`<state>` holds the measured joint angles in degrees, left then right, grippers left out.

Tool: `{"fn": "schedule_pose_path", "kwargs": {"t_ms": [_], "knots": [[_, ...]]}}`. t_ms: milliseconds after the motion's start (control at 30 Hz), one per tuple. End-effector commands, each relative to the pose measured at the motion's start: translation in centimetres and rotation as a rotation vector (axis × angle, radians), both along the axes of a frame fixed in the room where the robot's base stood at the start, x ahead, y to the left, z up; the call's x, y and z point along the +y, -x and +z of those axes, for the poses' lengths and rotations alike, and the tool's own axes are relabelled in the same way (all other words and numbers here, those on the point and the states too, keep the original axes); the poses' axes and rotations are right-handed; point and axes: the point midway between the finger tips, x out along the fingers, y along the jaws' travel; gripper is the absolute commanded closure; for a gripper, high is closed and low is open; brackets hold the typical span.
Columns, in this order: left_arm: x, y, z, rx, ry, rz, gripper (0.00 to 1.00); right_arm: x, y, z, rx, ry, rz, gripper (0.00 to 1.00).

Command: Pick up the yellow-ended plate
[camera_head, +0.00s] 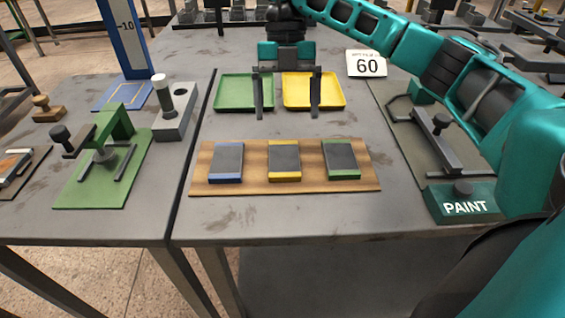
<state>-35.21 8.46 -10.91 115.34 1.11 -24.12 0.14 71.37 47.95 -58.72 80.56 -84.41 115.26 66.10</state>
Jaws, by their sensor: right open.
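The yellow-ended plate (284,157) is a dark grey plate with yellow ends. It lies in the middle of a wooden board (310,183) near the table's front. A blue-ended plate (227,161) lies to its left and a green-ended plate (341,157) to its right. My right gripper (287,112) hangs above the table behind the board, over the trays. Its two fingers are wide apart with nothing between them, pointing down. In the picture they are beyond the yellow-ended plate, apart from it. My left gripper is out of view.
A green tray (231,98) and a yellow tray (329,90) stand behind the board. A paint fixture (458,203) is at the right; a green clamp stand (77,190) is on the left table. The table's front strip is bare.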

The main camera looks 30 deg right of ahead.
Motion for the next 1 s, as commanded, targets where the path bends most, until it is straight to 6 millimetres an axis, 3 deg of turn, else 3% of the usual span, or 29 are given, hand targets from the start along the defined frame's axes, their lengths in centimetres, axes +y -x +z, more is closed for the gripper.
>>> {"fn": "schedule_pose_path", "kwargs": {"t_ms": [100,367,700,933,1000], "knots": [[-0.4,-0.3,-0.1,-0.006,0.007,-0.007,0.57,0.4,0.7,-2.0,0.001,-0.001,0.000,0.06],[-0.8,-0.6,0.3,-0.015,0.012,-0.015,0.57,0.8,1.1,-3.4,-0.002,-0.003,0.000,0.06],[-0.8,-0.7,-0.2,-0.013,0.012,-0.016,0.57,2.1,2.3,-7.6,-0.001,-0.003,0.001,0.06],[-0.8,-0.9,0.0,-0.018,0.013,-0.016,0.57,2.2,2.4,-7.8,-0.002,-0.004,0.000,0.06],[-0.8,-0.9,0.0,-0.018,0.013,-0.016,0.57,2.2,2.4,-7.8,-0.002,-0.004,0.000,0.11]]}}
